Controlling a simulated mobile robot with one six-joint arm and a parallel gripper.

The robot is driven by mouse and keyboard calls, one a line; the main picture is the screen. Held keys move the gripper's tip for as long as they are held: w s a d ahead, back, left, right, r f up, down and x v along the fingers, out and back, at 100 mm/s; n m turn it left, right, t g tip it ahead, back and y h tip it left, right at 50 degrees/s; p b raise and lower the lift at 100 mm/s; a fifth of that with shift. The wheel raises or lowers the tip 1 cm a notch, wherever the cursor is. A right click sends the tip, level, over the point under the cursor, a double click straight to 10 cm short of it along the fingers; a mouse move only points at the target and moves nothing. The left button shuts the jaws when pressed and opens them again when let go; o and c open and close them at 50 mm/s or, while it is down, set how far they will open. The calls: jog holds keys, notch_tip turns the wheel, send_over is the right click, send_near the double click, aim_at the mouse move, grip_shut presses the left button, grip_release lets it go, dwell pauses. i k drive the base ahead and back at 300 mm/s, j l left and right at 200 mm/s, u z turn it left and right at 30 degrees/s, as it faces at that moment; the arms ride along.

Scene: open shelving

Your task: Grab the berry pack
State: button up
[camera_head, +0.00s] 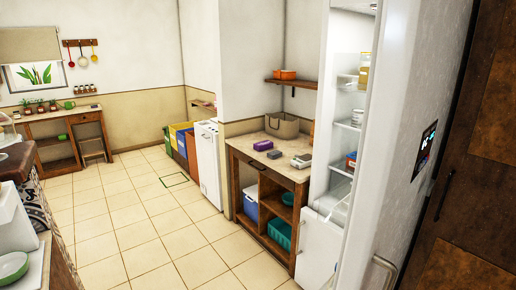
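I cannot pick out a berry pack for certain. A small red and blue item (351,161) sits on a middle shelf of the open white fridge (399,150) at the right; it is too small to tell what it is. Yellow-topped containers (364,70) stand on an upper fridge shelf. A purple box (263,145) and a grey item (301,160) lie on the wooden cabinet top (285,170) beside the fridge. My gripper is not in view.
A beige basket (283,125) stands at the back of the cabinet top. Teal (280,234) and blue bins sit in its open shelves. Tiled floor (150,225) is clear in the middle. A counter with a green bowl (13,267) edges the left; a brown door (470,200) stands at right.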

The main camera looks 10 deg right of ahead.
aim_at(261, 146)
jog(key=i+j+z, duration=0.45)
jog(key=i+j, duration=1)
jog(key=j, duration=0.15)
jog(key=i+u, duration=0.1)
jog(key=i, duration=1.4)
jog(key=i+u, duration=0.1)
jog(key=i, duration=1.35)
